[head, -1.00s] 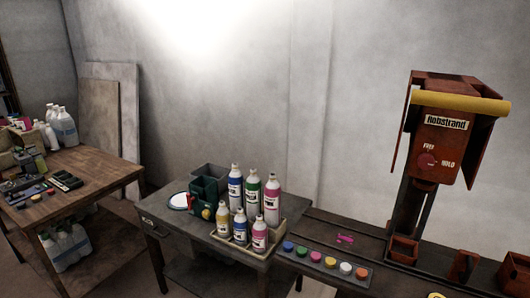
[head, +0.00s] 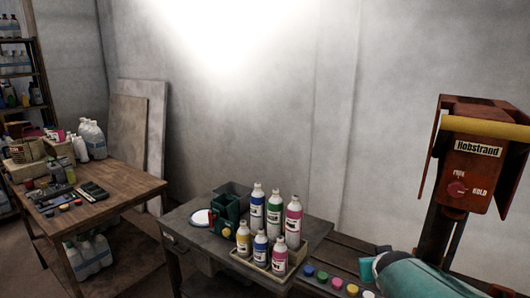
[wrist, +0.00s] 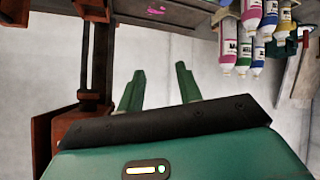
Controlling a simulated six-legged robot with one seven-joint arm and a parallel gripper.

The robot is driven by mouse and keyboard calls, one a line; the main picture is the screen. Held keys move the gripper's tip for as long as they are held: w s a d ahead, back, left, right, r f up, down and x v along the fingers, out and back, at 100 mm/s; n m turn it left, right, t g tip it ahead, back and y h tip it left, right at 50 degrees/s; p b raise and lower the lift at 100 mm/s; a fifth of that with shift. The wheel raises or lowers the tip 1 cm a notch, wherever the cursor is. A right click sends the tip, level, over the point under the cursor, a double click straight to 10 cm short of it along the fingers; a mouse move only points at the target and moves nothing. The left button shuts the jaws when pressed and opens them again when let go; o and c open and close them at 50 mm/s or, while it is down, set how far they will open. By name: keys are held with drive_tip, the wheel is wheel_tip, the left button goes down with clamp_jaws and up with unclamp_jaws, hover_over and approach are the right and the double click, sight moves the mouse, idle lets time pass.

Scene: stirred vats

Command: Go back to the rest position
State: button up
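My gripper (wrist: 158,88) shows in the wrist view, with its two green fingers spread apart and nothing between them. It is open and points at bare grey wall. In that view the scene appears upside down. A teal part of my arm (head: 408,277) shows at the lower right of the head view, in front of the bench. My gripper's fingers cannot be made out there.
A rust-red machine (head: 480,165) with a yellow bar and a FREE/HOLD dial stands at the right. A tray (head: 309,251) of several bottles sits on the grey table (head: 184,224). Coloured caps (head: 321,278) line the bench. A wooden table (head: 125,186) with clutter stands at left.

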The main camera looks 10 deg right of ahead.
drive_tip(key=s+a+n+g+y, duration=0.1)
drive_tip(key=s+a, duration=0.3)
drive_tip(key=a, duration=0.4)
drive_tip(key=s+a+r+n+g+y, duration=0.1)
drive_tip(key=s+a+y, duration=0.2)
drive_tip(key=a, duration=0.5)
drive_tip(key=s+a+r+n+g+y, duration=0.1)
drive_tip(key=s+a, duration=0.4)
drive_tip(key=a, duration=0.3)
drive_tip(key=shift+r+n+y, duration=0.15)
drive_tip(key=shift+n+y, duration=0.15)
drive_tip(key=shift+y, duration=0.1)
